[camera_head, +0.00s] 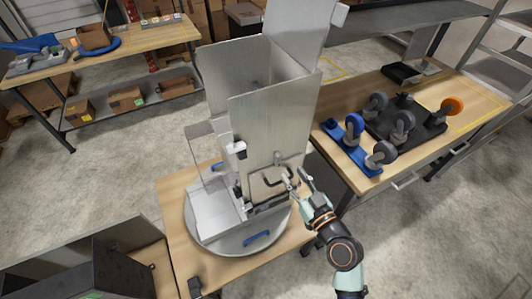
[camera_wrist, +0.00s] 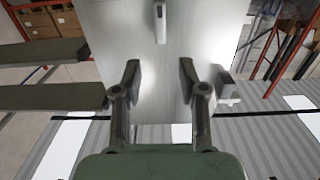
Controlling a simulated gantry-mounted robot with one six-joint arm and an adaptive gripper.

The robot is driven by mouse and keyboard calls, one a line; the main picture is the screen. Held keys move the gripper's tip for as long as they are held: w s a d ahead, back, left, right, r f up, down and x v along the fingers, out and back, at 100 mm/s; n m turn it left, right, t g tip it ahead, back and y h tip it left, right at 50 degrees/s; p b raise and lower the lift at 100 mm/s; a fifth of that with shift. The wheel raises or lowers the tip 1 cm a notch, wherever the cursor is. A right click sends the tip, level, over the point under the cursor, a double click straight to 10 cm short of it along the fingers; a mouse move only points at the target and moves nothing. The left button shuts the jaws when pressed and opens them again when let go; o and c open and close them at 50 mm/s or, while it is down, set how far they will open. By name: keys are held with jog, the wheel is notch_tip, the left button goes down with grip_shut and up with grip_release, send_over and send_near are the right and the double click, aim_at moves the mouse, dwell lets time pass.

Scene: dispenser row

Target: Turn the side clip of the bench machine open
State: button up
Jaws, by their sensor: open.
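The bench machine (camera_head: 270,115) is a tall grey sheet-metal box on a round turntable (camera_head: 205,240). A white clip-like part with a dark end (camera_head: 238,148) sits at its left front edge. My gripper (camera_head: 297,176) is open and empty, close to this panel. In the wrist view the open fingers (camera_wrist: 160,76) face the grey panel, and a small pale upright clip (camera_wrist: 160,24) lies beyond them, centred between them. Whether this is the same clip as in the head view, I cannot tell.
The wooden bench (camera_head: 175,195) holds the turntable, which has a blue handle (camera_head: 257,239). A table (camera_head: 375,95) at the right carries caster wheels (camera_head: 404,122) close to the machine. A dark bin (camera_head: 95,270) stands at the lower left. Floor is free behind left.

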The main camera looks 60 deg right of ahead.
aim_at(280, 157)
jog(key=p+x, duration=0.1)
jog(key=x, duration=0.6)
jog(key=shift+w, duration=0.2)
grip_shut()
